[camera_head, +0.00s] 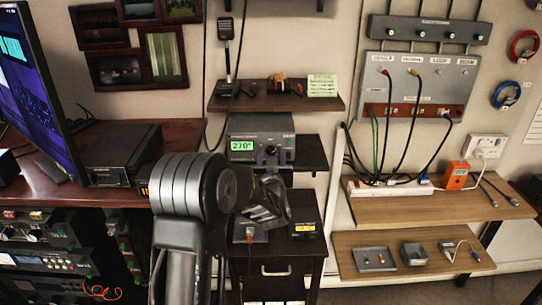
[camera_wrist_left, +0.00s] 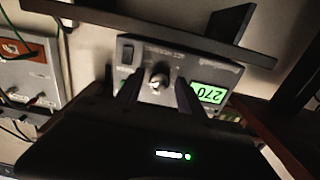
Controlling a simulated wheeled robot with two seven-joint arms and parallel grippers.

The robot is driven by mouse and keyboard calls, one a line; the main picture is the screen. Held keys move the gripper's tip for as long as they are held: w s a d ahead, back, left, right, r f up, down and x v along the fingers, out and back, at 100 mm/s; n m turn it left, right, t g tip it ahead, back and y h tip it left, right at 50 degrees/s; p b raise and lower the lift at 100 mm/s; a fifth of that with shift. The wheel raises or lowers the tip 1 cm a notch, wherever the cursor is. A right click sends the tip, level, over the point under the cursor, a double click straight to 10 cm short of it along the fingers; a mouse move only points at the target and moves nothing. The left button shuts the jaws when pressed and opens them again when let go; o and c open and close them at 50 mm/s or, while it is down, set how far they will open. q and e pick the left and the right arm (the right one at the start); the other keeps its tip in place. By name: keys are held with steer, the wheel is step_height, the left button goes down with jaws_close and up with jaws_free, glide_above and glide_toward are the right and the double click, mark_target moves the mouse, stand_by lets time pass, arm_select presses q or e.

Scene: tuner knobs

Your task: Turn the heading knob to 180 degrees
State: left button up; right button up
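The heading control box (camera_head: 287,143) is grey and stands on a small dark shelf on the wall. Its green display (camera_head: 242,145) reads 270°, and in the left wrist view the display (camera_wrist_left: 208,93) appears upside down. The heading knob (camera_head: 270,151) is on the box's front, right of the display in the head view. In the left wrist view the knob (camera_wrist_left: 158,80) appears between and beyond the dark fingers of my left gripper (camera_wrist_left: 158,92). These fingers are apart with nothing held. In the head view my left gripper (camera_head: 268,190) is below the knob. My right gripper is not in view.
A dark cabinet (camera_head: 290,272) stands below. A patch panel (camera_head: 416,85) with cables and a power strip (camera_head: 390,188) are on the right.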

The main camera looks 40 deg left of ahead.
arm_select(q)
jaws_close()
stand_by(0.5)
steer(key=shift+f+n+b, duration=0.15)
steer(key=shift+n+b, duration=0.25)
steer(key=shift+b, duration=0.4)
steer(key=n+b, duration=1)
steer(key=b, duration=0.5)
steer(key=shift+f, duration=0.1)
steer(key=shift+d+r+n+b, duration=0.1)
steer(key=shift+r+n+b, duration=0.1)
steer(key=shift+n+b, duration=1.1)
steer(key=shift+o, duration=0.9)
jaws_free()
steer(key=shift+r, duration=0.1)
steer(key=shift+s, duration=0.1)
